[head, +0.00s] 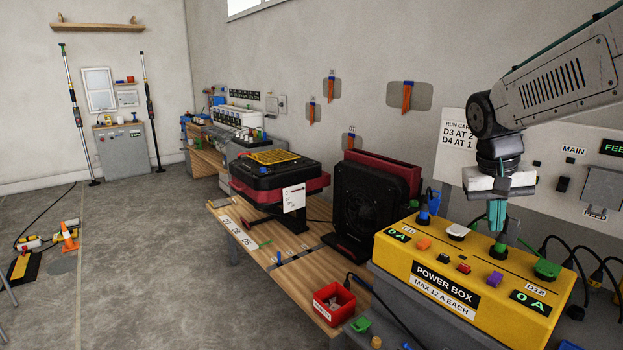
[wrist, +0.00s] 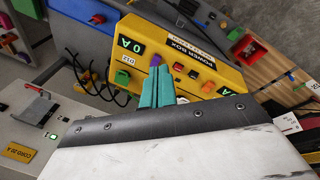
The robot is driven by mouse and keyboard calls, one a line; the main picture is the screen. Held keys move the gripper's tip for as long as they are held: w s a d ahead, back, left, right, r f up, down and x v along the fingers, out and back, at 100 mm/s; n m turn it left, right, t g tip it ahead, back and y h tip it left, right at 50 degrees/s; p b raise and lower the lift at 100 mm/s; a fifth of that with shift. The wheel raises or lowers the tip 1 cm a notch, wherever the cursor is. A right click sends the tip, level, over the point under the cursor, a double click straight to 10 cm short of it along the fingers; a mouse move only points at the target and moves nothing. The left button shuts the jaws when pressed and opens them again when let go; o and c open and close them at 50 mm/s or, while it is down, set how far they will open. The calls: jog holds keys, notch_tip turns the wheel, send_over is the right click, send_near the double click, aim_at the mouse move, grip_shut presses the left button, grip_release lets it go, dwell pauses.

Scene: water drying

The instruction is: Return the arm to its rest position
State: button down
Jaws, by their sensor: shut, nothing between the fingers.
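My gripper (head: 497,214) is at the right of the head view, pointing down with its teal fingers together and nothing between them. Its fingertips are over the top of the yellow power box (head: 395,262), close to a green plug there; I cannot tell whether they touch it. In the wrist view the closed teal fingers (wrist: 157,88) show in front of the power box (wrist: 232,75). My arm reaches in from the upper right of the head view.
A black fan (head: 372,210) and a black and red machine (head: 270,180) stand left of the box on a wooden bench (head: 225,207). A red bin (head: 334,303) sits at the bench's near end. A wall panel (head: 545,165) is behind my gripper. Open floor (head: 150,260) lies left.

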jog(key=s+a+f+n+y, duration=0.1)
jog(key=s+a, duration=0.2)
jog(key=s, duration=0.5)
jog(key=s+a+f+n+y, duration=0.1)
jog(key=s+a, duration=0.1)
jog(key=s, duration=0.7)
jog(key=s+a+f+n, duration=0.1)
jog(key=s+a+f, duration=0.1)
jog(key=s, duration=0.7)
jog(key=shift+s+a+t+y, duration=0.3)
jog(key=shift+a+y, duration=0.1)
jog(key=shift+a, duration=0.4)
